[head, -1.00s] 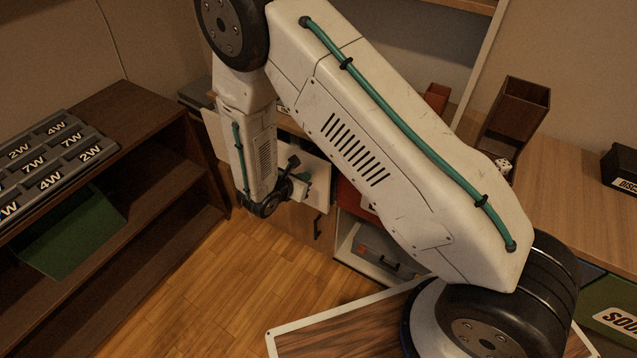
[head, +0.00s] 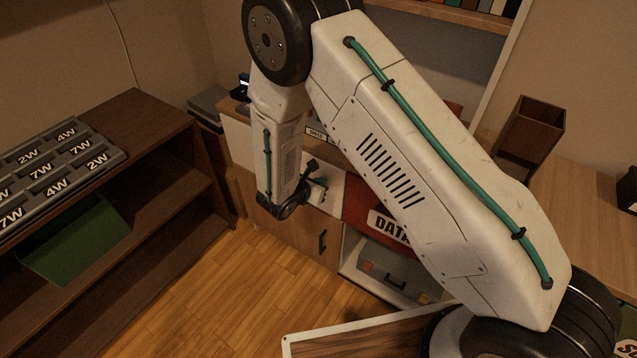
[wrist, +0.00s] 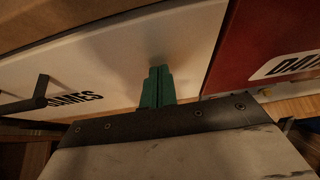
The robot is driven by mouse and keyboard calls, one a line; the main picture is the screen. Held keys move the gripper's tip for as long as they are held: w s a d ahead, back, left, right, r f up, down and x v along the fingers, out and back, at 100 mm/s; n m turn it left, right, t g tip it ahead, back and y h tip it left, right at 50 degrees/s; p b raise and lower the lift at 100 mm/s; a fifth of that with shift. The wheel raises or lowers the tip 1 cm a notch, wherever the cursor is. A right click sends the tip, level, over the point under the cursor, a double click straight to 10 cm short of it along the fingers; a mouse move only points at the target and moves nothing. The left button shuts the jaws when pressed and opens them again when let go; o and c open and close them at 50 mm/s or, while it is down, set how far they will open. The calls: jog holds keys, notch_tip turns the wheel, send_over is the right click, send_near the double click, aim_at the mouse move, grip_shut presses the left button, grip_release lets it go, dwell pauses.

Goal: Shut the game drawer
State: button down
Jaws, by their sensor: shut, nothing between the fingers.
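The game drawer has a white front (wrist: 100,65) with a black label and a dark bar handle (wrist: 40,95) at the left of the wrist view. In the head view its white front (head: 331,190) shows partly behind my arm, left of the red front. It looks nearly in line with the cabinet; I cannot tell whether a small gap is left. My gripper (wrist: 158,72) shows as two green fingers pressed together, empty, pointing at the white front near its right edge. The tips are at or very near the surface.
A red drawer front (head: 366,213) marked DATA adjoins on the right. Below are a wooden door (head: 290,235) and an open compartment with a grey case (head: 392,267). A dark shelf unit (head: 150,185) stands at left. Wooden floor (head: 220,290) lies clear between.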

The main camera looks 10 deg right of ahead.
jog(key=f+v, duration=0.1)
jog(key=v, duration=1.2)
jog(key=shift+s+a+f, duration=0.25)
jog(key=shift+s+a, duration=0.2)
jog(key=shift+a, duration=0.05)
jog(key=s+d+r+m+g+y, duration=0.2)
jog(key=s+d+r+m, duration=0.5)
jog(key=s+r+m, duration=0.2)
jog(key=s+d+r+m+g+y, duration=0.2)
jog(key=s+d+r+m, duration=0.6)
jog(key=r, duration=0.5)
jog(key=s+d+r+m+g+y, duration=0.3)
jog(key=s+d+r+m+y, duration=0.1)
jog(key=s+d+r+m, duration=0.4)
notch_tip(320, 180, up, 4)
jog(key=s+m, duration=0.2)
jog(key=shift+s, duration=0.25)
